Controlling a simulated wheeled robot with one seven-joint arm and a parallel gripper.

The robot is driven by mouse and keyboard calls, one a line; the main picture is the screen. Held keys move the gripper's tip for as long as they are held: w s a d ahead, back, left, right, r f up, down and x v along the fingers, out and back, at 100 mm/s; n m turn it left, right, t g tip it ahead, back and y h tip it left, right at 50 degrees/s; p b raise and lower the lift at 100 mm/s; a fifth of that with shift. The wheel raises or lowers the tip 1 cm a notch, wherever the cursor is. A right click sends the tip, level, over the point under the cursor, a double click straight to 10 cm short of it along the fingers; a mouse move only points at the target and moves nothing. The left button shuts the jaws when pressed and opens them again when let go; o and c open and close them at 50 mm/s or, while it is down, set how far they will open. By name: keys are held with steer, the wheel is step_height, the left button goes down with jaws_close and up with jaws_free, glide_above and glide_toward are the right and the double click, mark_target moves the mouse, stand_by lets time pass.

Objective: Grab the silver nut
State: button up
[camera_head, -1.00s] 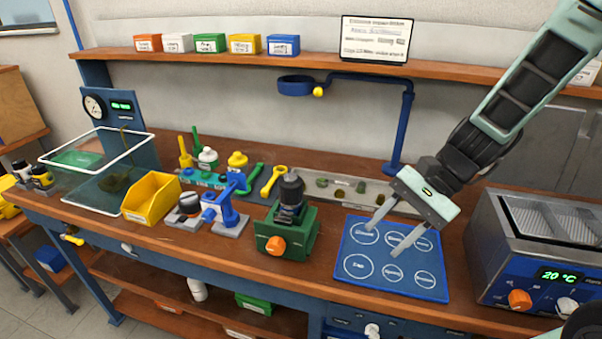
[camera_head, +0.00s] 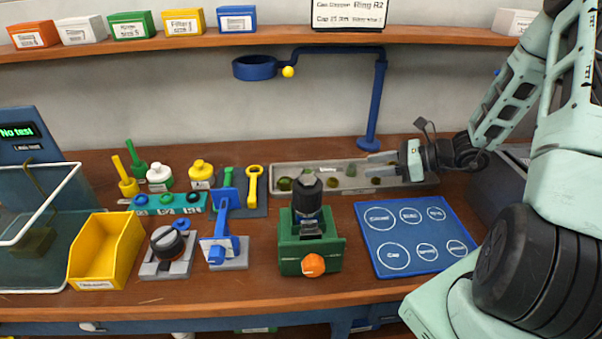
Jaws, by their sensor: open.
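I cannot make out a silver nut for certain; no part in view clearly reads as one. Several small dull greenish parts sit in the long grey tray (camera_head: 402,188) at the back of the bench, too small to tell apart. My gripper (camera_head: 368,165) is open and empty at the tray's right half, its two fingers pointing left. The fingers show above or over the tray; their height over it is unclear. The gripper may hide part of the tray.
A green vise (camera_head: 289,262) holding a dark cylinder (camera_head: 307,197) stands in front of the tray. A blue mat (camera_head: 380,262) with labelled circles lies bare to its right. A blue stand (camera_head: 378,110) rises behind my gripper. A yellow bin (camera_head: 104,250) is at left.

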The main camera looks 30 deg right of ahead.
steer(key=p, duration=0.2)
glide_toward(314, 173)
steer(key=x, duration=0.4)
steer(key=shift+s, duration=0.15)
steer(key=p+x, duration=0.2)
steer(key=x, duration=0.3)
steer(key=shift+w+a+r, duration=0.1)
steer(key=shift+w+r, duration=0.05)
steer(key=shift+w, duration=0.1)
steer(key=shift+f, duration=0.25)
steer(key=c, duration=0.8)
